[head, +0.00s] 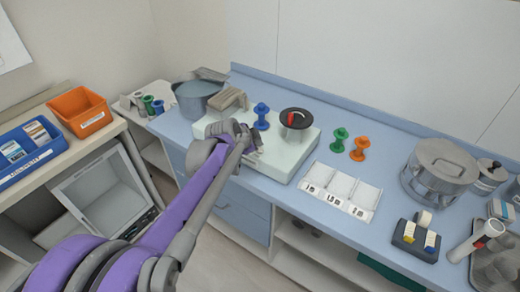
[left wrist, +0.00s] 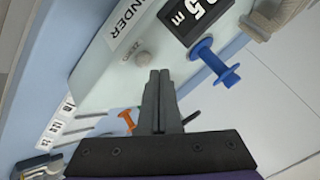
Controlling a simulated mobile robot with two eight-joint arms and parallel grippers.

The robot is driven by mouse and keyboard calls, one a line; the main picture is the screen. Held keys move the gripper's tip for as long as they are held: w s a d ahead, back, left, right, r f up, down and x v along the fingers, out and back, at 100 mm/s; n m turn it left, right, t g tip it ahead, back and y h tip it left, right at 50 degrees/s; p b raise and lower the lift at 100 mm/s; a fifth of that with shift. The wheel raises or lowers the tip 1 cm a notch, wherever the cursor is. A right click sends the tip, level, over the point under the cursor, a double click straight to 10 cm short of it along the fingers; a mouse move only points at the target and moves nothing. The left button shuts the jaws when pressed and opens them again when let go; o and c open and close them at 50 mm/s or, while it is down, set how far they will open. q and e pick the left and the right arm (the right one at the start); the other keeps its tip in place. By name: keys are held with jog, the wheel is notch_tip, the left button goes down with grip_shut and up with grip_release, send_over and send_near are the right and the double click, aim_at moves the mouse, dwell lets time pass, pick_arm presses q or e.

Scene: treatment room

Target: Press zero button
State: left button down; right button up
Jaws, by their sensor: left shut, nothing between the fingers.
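A pale bench device (head: 285,160) stands on the blue counter; its face also fills the top of the left wrist view (left wrist: 95,80). A small grey round button (left wrist: 142,58) sits on that face beside a small label that seems to read ZERO. A dark display (left wrist: 185,18) with light characters is further right. My left gripper (left wrist: 160,73) is shut and empty; its tips appear just below and right of the button in that view. I cannot tell whether they touch the face. In the head view the left gripper (head: 252,150) is at the device's front, hiding part of it.
A blue spool (head: 261,116) and a black round dish (head: 297,118) are at the device. Green (head: 338,140) and orange (head: 359,148) spools and a white sectioned tray (head: 340,190) stand right of it. A metal pot (head: 440,165) is further right.

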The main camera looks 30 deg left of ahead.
aim_at(258, 152)
pick_arm(q)
jog(key=shift+f, duration=0.45)
pick_arm(e)
jog(key=shift+f, duration=0.2)
pick_arm(q)
jog(key=shift+f+b, duration=0.4)
pick_arm(e)
jog(key=shift+s+f, duration=0.1)
jog(key=shift+f, duration=0.15)
pick_arm(q)
jog(key=shift+r, duration=0.15)
pick_arm(e)
jog(key=shift+r, duration=0.15)
dwell(0.3)
pick_arm(q)
jog(key=shift+r+p, duration=0.7)
pick_arm(e)
jog(key=shift+w+r, duration=0.25)
jog(key=shift+r, duration=0.4)
pick_arm(q)
jog(key=shift+r, duration=0.1)
